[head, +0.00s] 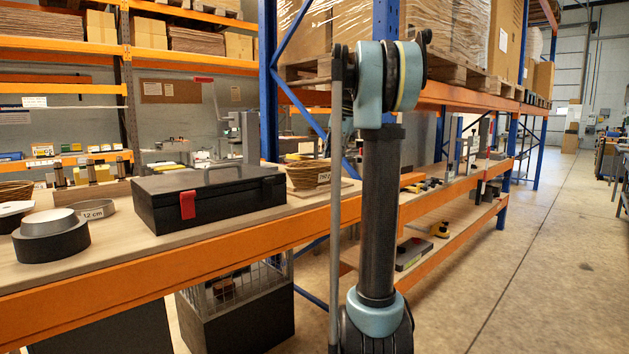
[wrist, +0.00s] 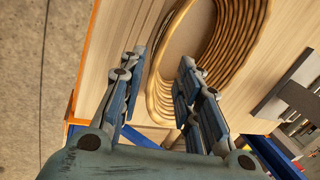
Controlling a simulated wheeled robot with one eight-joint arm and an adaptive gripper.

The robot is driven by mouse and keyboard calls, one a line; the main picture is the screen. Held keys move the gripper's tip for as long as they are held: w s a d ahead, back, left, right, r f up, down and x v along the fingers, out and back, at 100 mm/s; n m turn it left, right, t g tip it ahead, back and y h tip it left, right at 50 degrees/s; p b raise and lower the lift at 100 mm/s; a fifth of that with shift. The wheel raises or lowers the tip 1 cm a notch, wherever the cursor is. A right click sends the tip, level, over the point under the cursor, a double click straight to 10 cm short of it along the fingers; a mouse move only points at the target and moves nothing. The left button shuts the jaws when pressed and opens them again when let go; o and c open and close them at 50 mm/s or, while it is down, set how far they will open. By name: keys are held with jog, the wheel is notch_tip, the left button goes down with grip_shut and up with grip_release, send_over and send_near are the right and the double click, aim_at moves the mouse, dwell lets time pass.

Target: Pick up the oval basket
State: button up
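The oval basket (wrist: 252,45) is tan wicker with a coiled rim and a flat bottom. In the wrist view it fills the upper middle, cut off by the top edge. My gripper (wrist: 161,58) is open. The basket's near-left wall shows between the two fingers; the right finger overlaps the basket's inside and hides part of it. I cannot tell whether either finger touches the wall. In the head view a wicker basket (head: 303,176) with a white label stands behind the black toolbox, partly hidden by my arm. My gripper is not visible there.
The black toolbox (head: 210,196) with a red latch sits on the wooden shelf, left of the basket. A blue upright (head: 268,80) rises behind. In the wrist view a grey block (wrist: 285,88) lies right of the basket; floor (wrist: 30,60) shows left.

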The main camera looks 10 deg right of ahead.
aim_at(329, 173)
jog(key=shift+x, duration=3.15)
grip_shut()
